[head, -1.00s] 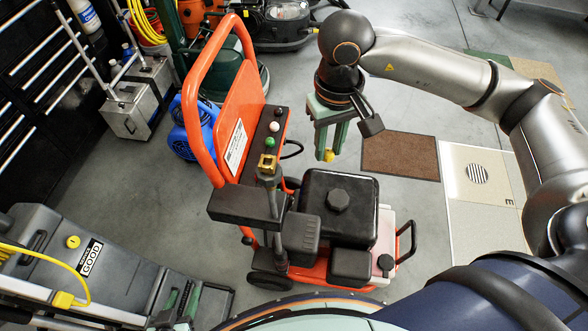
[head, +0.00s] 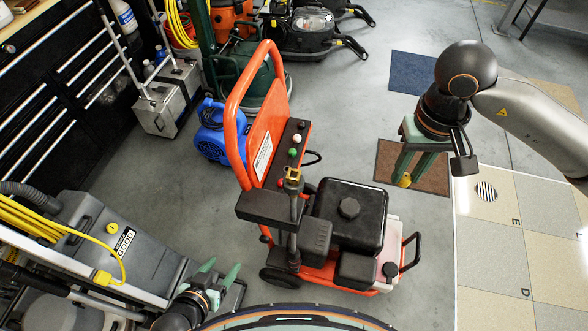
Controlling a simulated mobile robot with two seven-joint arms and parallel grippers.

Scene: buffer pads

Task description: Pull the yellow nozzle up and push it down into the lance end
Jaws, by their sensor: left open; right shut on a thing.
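My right gripper (head: 408,180) is shut on the yellow nozzle (head: 404,181), a small yellow piece at its fingertips. It is in the air to the right of the orange pressure washer (head: 262,130), apart from it. The lance end (head: 293,175) is a brass-coloured coupling on top of an upright dark lance, in front of the washer's panel. My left gripper (head: 220,270) is open and empty at the lower left, beside the grey floor machine and left of the washer.
Other small nozzles, including a white one (head: 296,138) and a green one (head: 292,152), sit on the washer's panel. The black engine (head: 349,215) stands right of the lance. A blue blower (head: 212,136) is behind left.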

